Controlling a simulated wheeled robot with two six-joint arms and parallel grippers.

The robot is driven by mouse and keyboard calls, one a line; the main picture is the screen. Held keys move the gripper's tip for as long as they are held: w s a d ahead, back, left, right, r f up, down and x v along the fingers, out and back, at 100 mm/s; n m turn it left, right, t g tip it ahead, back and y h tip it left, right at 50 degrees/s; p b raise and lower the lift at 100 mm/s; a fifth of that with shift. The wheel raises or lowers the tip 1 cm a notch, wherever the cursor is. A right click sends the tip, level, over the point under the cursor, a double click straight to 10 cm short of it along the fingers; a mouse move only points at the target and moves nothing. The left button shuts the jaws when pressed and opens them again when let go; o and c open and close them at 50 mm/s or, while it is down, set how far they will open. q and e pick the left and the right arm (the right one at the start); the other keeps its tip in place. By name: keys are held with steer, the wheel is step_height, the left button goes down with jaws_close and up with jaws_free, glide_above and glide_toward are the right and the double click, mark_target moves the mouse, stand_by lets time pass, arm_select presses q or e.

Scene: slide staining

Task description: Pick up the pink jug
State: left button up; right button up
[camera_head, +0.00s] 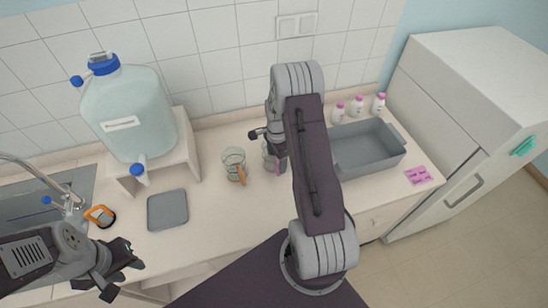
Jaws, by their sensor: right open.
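A clear jug with a pink handle (268,161) stands on the counter, partly hidden behind my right arm and gripper. My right gripper (268,138) is open, directly above and around the jug's top as seen here; whether it touches the jug cannot be told. A second clear jug with an orange handle (233,162) stands just to the left. My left gripper (122,274) is open and empty at the lower left, in front of the counter edge.
A grey tray (167,210) and orange-black item (99,215) lie on the counter (205,225). A large water carboy (135,115) stands on a shelf at left. A grey bin (365,150), several pink-capped bottles (357,106) and a pink note (418,176) are right.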

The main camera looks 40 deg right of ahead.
steer(key=shift+s+f, duration=0.15)
steer(key=shift+f, duration=0.4)
steer(key=shift+s+f, duration=0.1)
step_height(320, 180, down, 5)
steer(key=shift+f+p, duration=0.1)
steer(key=shift+p, duration=1.15)
steer(key=c, duration=0.6)
jaws_close()
